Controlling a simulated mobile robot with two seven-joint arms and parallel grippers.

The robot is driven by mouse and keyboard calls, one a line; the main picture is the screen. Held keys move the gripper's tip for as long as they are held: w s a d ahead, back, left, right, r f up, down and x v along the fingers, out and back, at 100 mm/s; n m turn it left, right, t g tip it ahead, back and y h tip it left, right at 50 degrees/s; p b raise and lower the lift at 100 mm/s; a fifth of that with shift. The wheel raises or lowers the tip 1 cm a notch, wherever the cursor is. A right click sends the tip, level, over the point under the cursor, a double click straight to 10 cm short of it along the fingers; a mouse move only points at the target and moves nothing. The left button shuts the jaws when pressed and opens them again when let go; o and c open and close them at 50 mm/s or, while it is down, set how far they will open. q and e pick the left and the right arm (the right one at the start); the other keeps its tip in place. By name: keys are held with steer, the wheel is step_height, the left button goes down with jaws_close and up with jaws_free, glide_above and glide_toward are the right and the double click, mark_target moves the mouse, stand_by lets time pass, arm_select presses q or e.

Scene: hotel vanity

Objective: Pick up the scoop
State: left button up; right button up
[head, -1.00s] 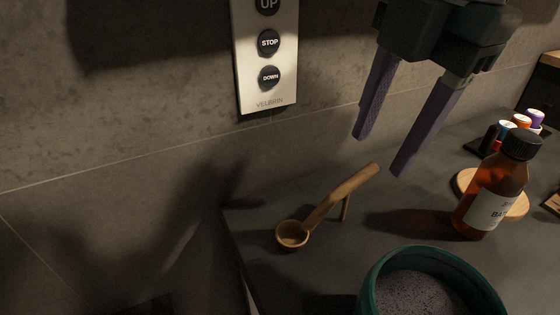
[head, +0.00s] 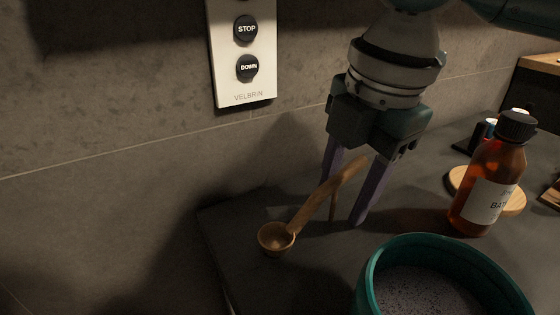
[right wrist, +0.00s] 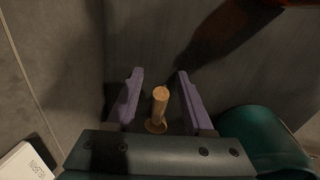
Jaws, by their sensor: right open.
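A wooden scoop (head: 310,208) rests on the dark counter, its round bowl at the lower left and its handle slanting up to the right, with a thin prop under the handle. My right gripper (head: 345,215) is open and pointed down at the handle. In the head view the handle passes in front of the fingers. In the right wrist view, the scoop's handle end (right wrist: 160,94) shows between the two purple fingers (right wrist: 160,95), with gaps on both sides. My left gripper is in neither view.
A teal tub (head: 372,275) of speckled grey contents stands at the front right. An amber bottle (head: 490,170) with a black cap stands further right, by a round wooden board (head: 458,180). A wall panel (head: 245,90) with buttons hangs behind the counter.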

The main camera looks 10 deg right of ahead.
jaws_close()
stand_by(0.6)
steer(key=shift+r, duration=0.1)
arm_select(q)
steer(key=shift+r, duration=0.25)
arm_select(e)
steer(key=shift+s+r, duration=0.1)
steer(key=shift+r, duration=0.1)
step_height(320, 180, up, 12)
steer(key=p, duration=0.4)
steer(key=shift+p, duration=0.4)
arm_select(q)
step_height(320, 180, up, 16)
steer(key=p, duration=1.1)
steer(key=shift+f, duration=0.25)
arm_select(e)
steer(key=s+d, duration=0.3)
steer(key=s, duration=0.6)
steer(key=s+d+f, duration=0.1)
steer(key=s+d, duration=0.2)
steer(key=s, duration=0.6)
steer(key=shift+s+d, duration=0.35)
steer(key=shift+d, duration=0.05)
